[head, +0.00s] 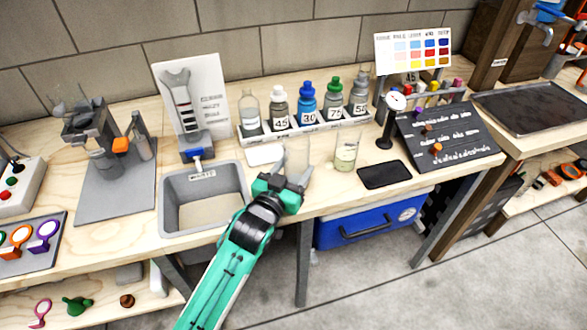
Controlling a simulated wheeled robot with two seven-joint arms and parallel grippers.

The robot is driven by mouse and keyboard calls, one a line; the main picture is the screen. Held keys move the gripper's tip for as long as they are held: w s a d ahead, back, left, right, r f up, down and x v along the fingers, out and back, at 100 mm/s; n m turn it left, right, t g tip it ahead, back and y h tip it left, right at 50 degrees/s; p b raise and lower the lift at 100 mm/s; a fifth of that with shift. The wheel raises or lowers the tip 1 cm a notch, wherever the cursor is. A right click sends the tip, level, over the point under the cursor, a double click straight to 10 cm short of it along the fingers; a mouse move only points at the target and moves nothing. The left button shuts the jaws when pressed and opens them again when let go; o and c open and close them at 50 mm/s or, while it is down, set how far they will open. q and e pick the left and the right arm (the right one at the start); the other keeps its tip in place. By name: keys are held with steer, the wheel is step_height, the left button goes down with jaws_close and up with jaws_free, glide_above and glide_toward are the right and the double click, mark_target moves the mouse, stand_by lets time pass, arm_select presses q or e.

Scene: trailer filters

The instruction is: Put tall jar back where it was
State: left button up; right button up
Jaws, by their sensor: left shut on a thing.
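My left gripper (291,182) reaches in from the bottom and is shut on a clear, see-through tall jar (297,152). The jar looks upright, in front of the bottle rack. The gripper covers its lower part, so I cannot tell whether its base touches the bench. My right gripper is not in view.
A jar with pale greenish liquid (345,156) stands to the right, beside a black pad (385,174). A rack (304,133) of numbered bottles is behind. A grey basin (204,172) is at left, a white pad (265,154) behind the gripper. A gauge stand (386,141) stands farther right.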

arm_select(q)
steer(key=o, duration=1.1)
steer(key=shift+r, duration=0.15)
steer(key=shift+s+a, duration=0.15)
steer(key=shift+s, duration=0.15)
steer(key=shift+v, duration=5.7)
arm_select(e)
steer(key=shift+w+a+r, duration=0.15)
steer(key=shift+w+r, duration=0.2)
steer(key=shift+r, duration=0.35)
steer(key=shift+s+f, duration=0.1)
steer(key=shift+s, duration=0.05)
